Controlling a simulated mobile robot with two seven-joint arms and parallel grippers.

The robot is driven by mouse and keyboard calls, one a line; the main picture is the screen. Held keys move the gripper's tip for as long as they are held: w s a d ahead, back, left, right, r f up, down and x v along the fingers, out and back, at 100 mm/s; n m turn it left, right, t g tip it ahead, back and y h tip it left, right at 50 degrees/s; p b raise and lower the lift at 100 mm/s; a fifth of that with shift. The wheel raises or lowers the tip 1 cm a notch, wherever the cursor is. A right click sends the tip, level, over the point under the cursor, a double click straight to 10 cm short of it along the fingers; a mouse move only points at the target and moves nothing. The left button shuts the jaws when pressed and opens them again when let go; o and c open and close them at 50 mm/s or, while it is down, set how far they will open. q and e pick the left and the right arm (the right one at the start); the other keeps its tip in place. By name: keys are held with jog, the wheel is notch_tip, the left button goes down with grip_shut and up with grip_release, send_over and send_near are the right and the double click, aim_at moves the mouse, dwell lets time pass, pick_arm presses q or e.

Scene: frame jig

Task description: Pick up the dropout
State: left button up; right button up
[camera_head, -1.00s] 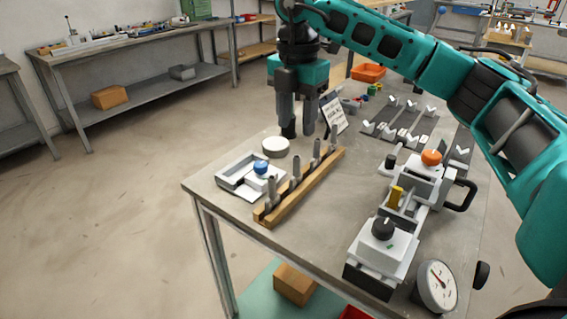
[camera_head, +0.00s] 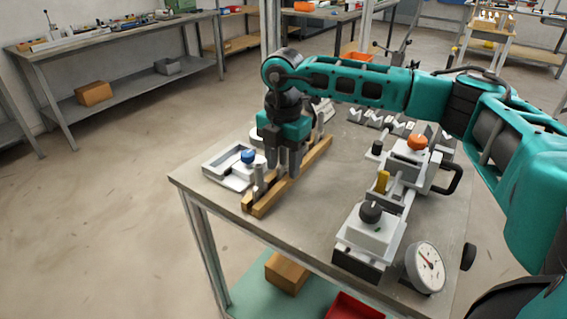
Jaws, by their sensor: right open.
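I cannot make out for certain which part is the dropout. My right gripper (camera_head: 284,172) is open and points down over the wooden rack (camera_head: 264,207), in front of its middle part. The rack holds several upright grey metal pieces; one metal piece (camera_head: 258,176) stands near its front end, and others are hidden behind the gripper. I cannot tell whether the fingers touch any piece. A light grey tray-like fixture (camera_head: 213,164) with a blue knob (camera_head: 248,156) lies left of the rack. My left gripper is out of view.
Right of the rack stands a long clamp fixture with an orange knob (camera_head: 417,142), a yellow pin (camera_head: 383,182) and a black knob (camera_head: 371,211). A dial gauge (camera_head: 426,268) stands at the front right. Bare tabletop (camera_head: 313,212) lies between rack and clamp fixture.

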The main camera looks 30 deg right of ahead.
jog(key=shift+c, duration=0.4)
grip_shut()
jog(key=shift+r, duration=0.15)
